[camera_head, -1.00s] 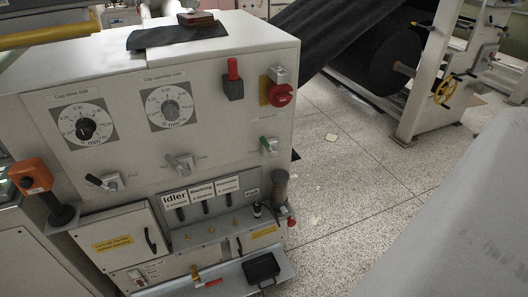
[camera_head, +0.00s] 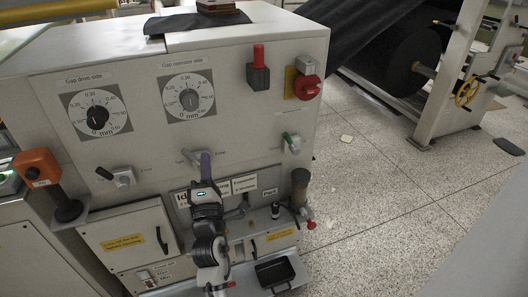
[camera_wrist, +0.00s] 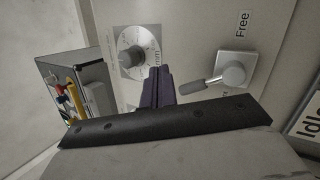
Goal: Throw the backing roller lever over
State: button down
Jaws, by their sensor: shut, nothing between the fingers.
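A strip of labels with levers sits on the lower front of the machine. The "Idler" label (camera_head: 182,199) shows beside my arm; the backing label and the lever under it are mostly hidden behind my gripper. A dark lever (camera_head: 243,205) shows to the right. My gripper (camera_head: 206,162) is upright in front of the panel, with its dark purple fingers shut and empty. The fingers also show in the wrist view (camera_wrist: 158,88). Beside them, apart in the picture, is a grey lever (camera_wrist: 205,86) on a square plate with "Free" printed near it; whether they touch cannot be told.
Two gap dials (camera_head: 98,113) are above, with a red-topped switch (camera_head: 258,68) and red knob (camera_head: 307,88) to the right. An orange-headed stalk (camera_head: 38,168) stands at left. Floor to the right is mostly clear.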

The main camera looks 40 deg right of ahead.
aim_at(290, 142)
jog(key=s+d+f+g+h, duration=0.4)
jog(key=s+d+f, duration=0.3)
jog(key=d+f, duration=0.3)
jog(key=d+g, duration=0.1)
jog(key=d, duration=0.2)
jog(key=shift+s+f+g+h+b, duration=0.2)
jog(key=shift+f+g+h+b, duration=0.1)
jog(key=shift+g, duration=0.1)
jog(key=shift+r, duration=0.1)
jog(key=s+d+r+p+x, duration=0.1)
jog(key=p+x, duration=0.4)
jog(key=x, duration=0.8)
jog(key=shift+s+d, duration=0.3)
jog(key=shift+s, duration=0.2)
jog(key=shift+w+r, duration=0.1)
jog(key=shift+r, duration=0.05)
